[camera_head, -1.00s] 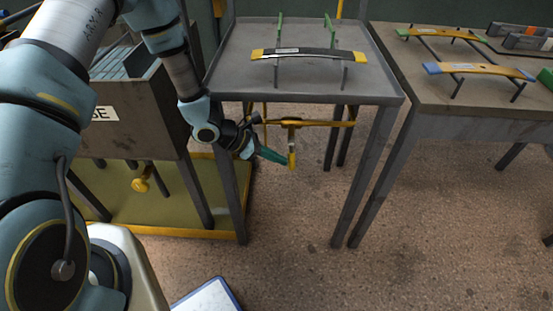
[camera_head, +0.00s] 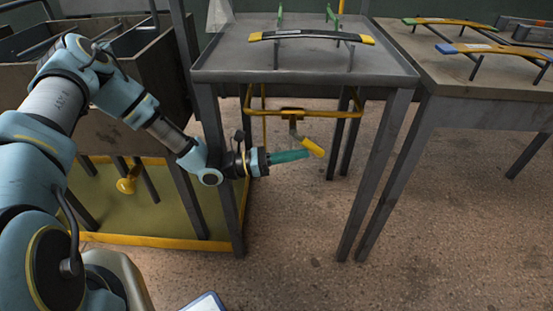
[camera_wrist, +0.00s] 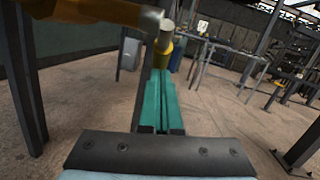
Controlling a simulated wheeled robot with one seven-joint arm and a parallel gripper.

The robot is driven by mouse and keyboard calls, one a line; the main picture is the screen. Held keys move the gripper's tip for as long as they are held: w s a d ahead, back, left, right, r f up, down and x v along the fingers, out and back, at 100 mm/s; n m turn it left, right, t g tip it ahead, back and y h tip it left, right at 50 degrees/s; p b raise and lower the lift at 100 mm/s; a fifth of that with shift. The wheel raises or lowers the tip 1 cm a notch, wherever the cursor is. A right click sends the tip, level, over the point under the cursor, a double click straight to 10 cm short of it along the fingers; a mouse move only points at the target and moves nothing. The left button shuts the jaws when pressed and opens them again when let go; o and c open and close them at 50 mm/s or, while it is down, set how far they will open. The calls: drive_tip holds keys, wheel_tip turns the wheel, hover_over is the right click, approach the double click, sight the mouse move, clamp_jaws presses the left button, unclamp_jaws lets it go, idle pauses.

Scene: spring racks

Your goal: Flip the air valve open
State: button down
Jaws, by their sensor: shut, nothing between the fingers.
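The air valve's yellow handle (camera_head: 313,147) sits under the grey metal table, below a yellow pipe (camera_head: 335,114). It slants from the grey valve body (camera_head: 294,130) down to the right. In the wrist view, the handle (camera_wrist: 176,56) is just beyond my fingertips, below the grey round end of the valve (camera_wrist: 166,34). My gripper (camera_head: 307,154) has green fingers, shut and empty, reaching in from the left with the tips at the handle. They look in contact with it, but a small gap cannot be ruled out. My gripper also shows in the wrist view (camera_wrist: 160,76).
The grey table (camera_head: 225,66) stands above, with a curved black strip with yellow ends (camera_head: 310,36) on it. Its front-left leg (camera_head: 230,170) is close to my wrist. A brown table (camera_head: 500,85) with springs is on the right. Floor below the handle is clear.

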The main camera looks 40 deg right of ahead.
sight(312, 147)
drive_tip(key=shift+s+d+r+n+g+h+b, duration=0.35)
drive_tip(key=shift+d+g+h+b, duration=0.1)
drive_tip(key=shift+h+b, duration=0.75)
drive_tip(key=shift+s+d+r+n+g+h+b, duration=0.4)
drive_tip(key=shift+g+h+b, duration=0.1)
drive_tip(key=shift+h+b, duration=0.65)
drive_tip(key=shift+s+d+r+n+g+h+b, duration=0.4)
drive_tip(key=shift+h+b, duration=0.65)
drive_tip(key=shift+h, duration=0.3)
drive_tip(key=shift+d, duration=0.1)
drive_tip(key=shift+f, duration=0.1)
drive_tip(key=f+b, duration=0.1)
drive_tip(key=f, duration=0.2)
drive_tip(key=a+f+b, duration=0.1)
drive_tip(key=shift+s+f+b, duration=0.15)
drive_tip(key=shift+f+b, duration=0.2)
drive_tip(key=shift+f, duration=0.05)
drive_tip(key=v, duration=0.9)
drive_tip(key=shift+a+r, duration=0.2)
drive_tip(key=shift+r, duration=0.05)
drive_tip(key=shift+m+g, duration=0.25)
drive_tip(key=shift+m, duration=0.1)
